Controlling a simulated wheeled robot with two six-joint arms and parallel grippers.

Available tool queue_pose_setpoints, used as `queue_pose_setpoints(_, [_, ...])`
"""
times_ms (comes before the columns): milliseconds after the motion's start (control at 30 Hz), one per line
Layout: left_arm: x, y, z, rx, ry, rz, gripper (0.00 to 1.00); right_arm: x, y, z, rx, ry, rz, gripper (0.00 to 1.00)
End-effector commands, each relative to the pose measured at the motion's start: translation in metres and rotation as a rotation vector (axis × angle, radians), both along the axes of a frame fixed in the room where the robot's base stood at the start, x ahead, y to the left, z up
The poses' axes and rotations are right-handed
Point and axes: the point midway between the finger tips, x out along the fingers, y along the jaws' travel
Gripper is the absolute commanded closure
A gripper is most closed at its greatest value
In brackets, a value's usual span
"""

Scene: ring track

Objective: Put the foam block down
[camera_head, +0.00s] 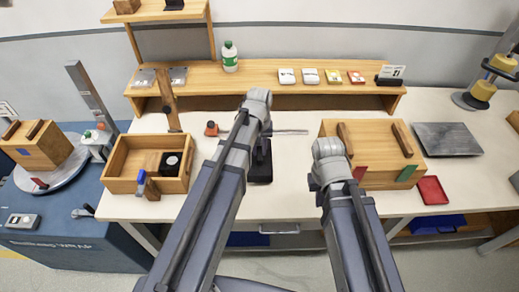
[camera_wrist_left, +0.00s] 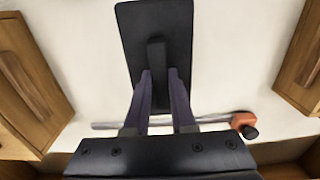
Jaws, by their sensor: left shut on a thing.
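The foam block appears to be the flat black slab with a raised black grip (camera_wrist_left: 157,60). In the head view it (camera_head: 260,172) shows above the white table, between two wooden boxes. My left gripper (camera_wrist_left: 161,82) is shut on the raised grip, one finger on each side. In the head view my left gripper (camera_head: 262,147) is mostly hidden by its arm. I cannot tell whether the slab touches the table. My right arm reaches toward the closed wooden box, but its gripper is hidden.
An open wooden box (camera_head: 122,186) stands left and a closed wooden box (camera_head: 385,177) right. A thin metal rod (camera_head: 290,132) and an orange-ended part (camera_head: 211,129) lie behind the slab. A red tray (camera_head: 432,190) is at right. Bare white table (camera_head: 285,200) surrounds the slab.

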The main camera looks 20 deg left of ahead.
Motion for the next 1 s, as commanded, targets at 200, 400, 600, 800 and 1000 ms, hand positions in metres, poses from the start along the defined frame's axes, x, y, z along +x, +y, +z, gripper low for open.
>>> queue_pose_setpoints(200, [0.000, 0.000, 0.044, 0.000, 0.000, 0.000, 1.00, 0.000, 0.000, 0.044, 0.000, 0.000, 0.000, 1.00])
queue_pose_setpoints(400, [0.000, 0.000, 0.062, 0.000, 0.000, 0.000, 1.00, 0.000, 0.000, 0.062, 0.000, 0.000, 0.001, 1.00])
queue_pose_setpoints(600, [0.000, 0.000, 0.059, 0.000, 0.000, 0.000, 1.00, 0.000, 0.000, 0.059, 0.000, 0.000, 0.001, 1.00])
queue_pose_setpoints(800, [0.000, 0.000, 0.063, 0.000, 0.000, 0.000, 1.00, 0.000, 0.000, 0.063, 0.000, 0.000, 0.001, 1.00])
queue_pose_setpoints(1000, [0.000, 0.000, 0.077, 0.000, 0.000, 0.000, 1.00, 0.000, 0.000, 0.077, 0.000, 0.000, 0.000, 1.00])
